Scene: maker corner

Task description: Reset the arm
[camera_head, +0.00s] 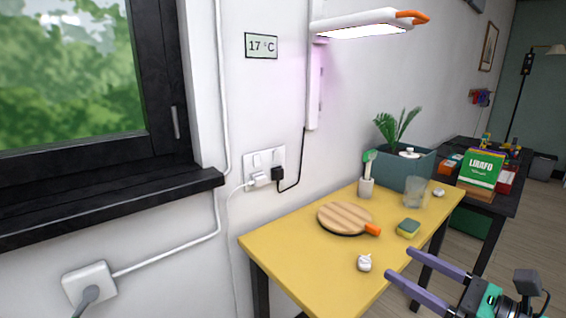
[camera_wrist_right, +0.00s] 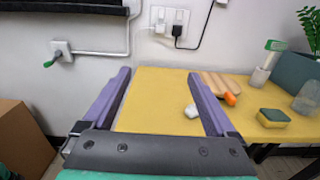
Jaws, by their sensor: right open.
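My right gripper (camera_head: 399,263) shows at the lower right of the head view, with two purple fingers spread apart. It hangs at the front edge of the yellow table (camera_head: 290,262). In the right wrist view the open fingers (camera_wrist_right: 158,74) point toward the wall, with nothing held between them. A small white object (camera_head: 364,262) lies on the table just beyond the fingertips; it also shows near the right-hand finger in the wrist view (camera_wrist_right: 191,111). My left gripper is not in view.
The table holds a round wooden board (camera_head: 344,216), a sponge (camera_head: 408,228), a clear cup (camera_head: 415,193), a brush holder (camera_head: 366,188) and a planter (camera_head: 405,168). A lamp (camera_head: 365,24) overhangs it. A cardboard box (camera_wrist_right: 22,140) stands at left. The table's left part is bare.

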